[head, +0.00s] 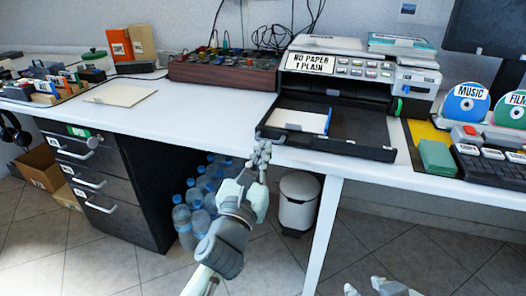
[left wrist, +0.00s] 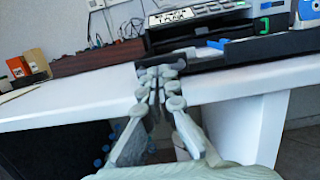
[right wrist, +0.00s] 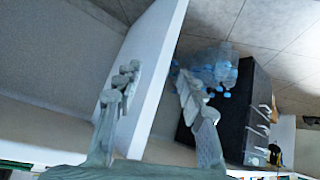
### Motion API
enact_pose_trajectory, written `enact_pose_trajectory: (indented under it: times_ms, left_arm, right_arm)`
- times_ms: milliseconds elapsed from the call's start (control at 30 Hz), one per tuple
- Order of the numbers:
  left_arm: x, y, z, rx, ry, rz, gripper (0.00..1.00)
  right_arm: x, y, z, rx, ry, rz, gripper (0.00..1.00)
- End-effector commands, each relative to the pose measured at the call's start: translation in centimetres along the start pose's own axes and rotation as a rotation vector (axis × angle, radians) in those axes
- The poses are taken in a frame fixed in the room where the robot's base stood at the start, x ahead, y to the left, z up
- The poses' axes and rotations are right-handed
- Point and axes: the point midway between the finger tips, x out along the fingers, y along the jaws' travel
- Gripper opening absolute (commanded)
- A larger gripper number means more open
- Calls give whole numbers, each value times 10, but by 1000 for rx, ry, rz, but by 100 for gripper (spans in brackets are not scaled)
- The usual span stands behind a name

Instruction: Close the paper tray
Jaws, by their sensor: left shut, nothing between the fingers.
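The paper tray (head: 352,137) is a dark drawer pulled out from the printer (head: 338,68), which carries a label reading NO PAPER 1 PLAIN. White paper (head: 298,119) with a blue edge lies in the left part of the tray. My left gripper (head: 263,146) is shut and empty at the tray's left front corner; whether it touches cannot be told. In the left wrist view its fingertips (left wrist: 160,72) meet in front of the tray's dark front wall (left wrist: 270,48). My right gripper (right wrist: 152,78) is open and empty, low in front of the table.
Right of the tray are a green stack (head: 437,158), a keypad device (head: 490,165) and discs (head: 466,103). A bin (head: 298,200) and bottles (head: 195,205) stand below.

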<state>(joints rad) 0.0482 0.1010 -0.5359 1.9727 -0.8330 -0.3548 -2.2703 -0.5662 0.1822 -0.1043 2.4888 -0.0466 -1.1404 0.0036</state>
Motion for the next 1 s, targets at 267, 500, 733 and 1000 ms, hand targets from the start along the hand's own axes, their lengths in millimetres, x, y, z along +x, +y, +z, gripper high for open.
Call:
enact_pose_trajectory:
  times_ms: [267, 500, 733, 1000]
  left_arm:
    - [1, 0, 0, -1, 0, 0, 0]
    - [28, -1, -4, 0, -1, 0, 0]
    - [43, -2, -7, 0, 0, -1, 0]
    - [42, -1, -7, -1, 0, 0, 0]
  right_arm:
    - [0, 0, 0, 0, -1, 1, 40]
    - [-3, 7, 13, 0, -63, 15, 40]
    - [-4, 11, 22, 0, -101, 23, 40]
    - [-4, 10, 22, 1, -100, 22, 40]
